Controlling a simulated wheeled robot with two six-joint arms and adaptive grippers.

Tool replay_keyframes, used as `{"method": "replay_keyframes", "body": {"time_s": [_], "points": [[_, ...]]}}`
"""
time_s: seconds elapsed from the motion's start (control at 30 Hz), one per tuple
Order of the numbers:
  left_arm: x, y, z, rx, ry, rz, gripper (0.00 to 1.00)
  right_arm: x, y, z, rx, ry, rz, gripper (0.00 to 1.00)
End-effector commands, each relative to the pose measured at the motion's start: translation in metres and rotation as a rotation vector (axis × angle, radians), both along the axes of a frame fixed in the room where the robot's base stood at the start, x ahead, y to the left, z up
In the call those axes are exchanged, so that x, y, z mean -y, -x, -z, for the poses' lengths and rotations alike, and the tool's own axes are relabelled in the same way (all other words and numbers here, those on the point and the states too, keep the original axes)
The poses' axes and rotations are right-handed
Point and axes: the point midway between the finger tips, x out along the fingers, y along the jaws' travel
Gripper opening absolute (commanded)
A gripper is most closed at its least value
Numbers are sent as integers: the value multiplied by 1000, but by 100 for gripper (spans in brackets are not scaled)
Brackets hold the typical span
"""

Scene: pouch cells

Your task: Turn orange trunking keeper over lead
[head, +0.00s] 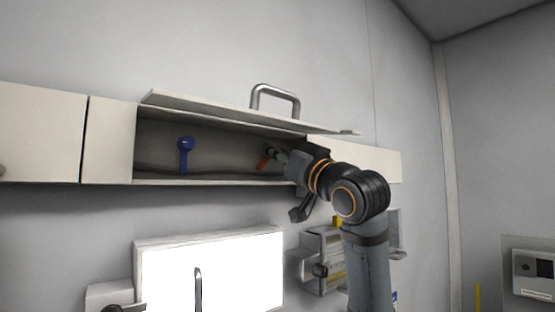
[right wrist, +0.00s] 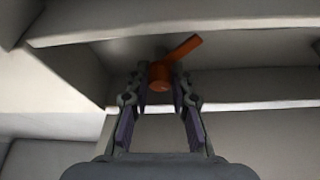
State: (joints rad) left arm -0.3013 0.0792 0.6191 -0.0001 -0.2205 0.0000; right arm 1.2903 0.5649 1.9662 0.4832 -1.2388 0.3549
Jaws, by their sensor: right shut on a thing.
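The orange keeper (head: 263,163) is inside the open wall trunking (head: 215,183), near its right end. My right gripper (head: 272,154) reaches in from the right and is shut on the orange keeper. In the right wrist view the keeper's round hub (right wrist: 159,84) sits between the two fingertips (right wrist: 160,80), and its flat arm (right wrist: 183,47) points up and to the right. A dark lead (head: 210,172) runs low along the trunking; near the orange keeper I cannot tell how it lies. My left gripper is not in view.
The trunking's hinged lid (head: 225,113) stands open above, with a metal handle (head: 276,98). A blue keeper (head: 185,150) hangs arm down further left. Below are a bright white panel (head: 215,268) and a wall-mounted box (head: 325,262) under my right arm.

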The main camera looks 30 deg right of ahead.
Motion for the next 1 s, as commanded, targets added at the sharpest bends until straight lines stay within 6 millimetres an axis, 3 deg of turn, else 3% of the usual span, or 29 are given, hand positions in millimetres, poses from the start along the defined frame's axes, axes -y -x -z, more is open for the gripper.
{"method": "replay_keyframes", "body": {"time_s": [0.27,0.6,1.0], "points": [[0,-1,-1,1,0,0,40,2,-2,3,9,260,1,0],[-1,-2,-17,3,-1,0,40,2,-2,1,32,573,-1,0],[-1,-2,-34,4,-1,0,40,1,-2,1,53,835,-3,0]]}}
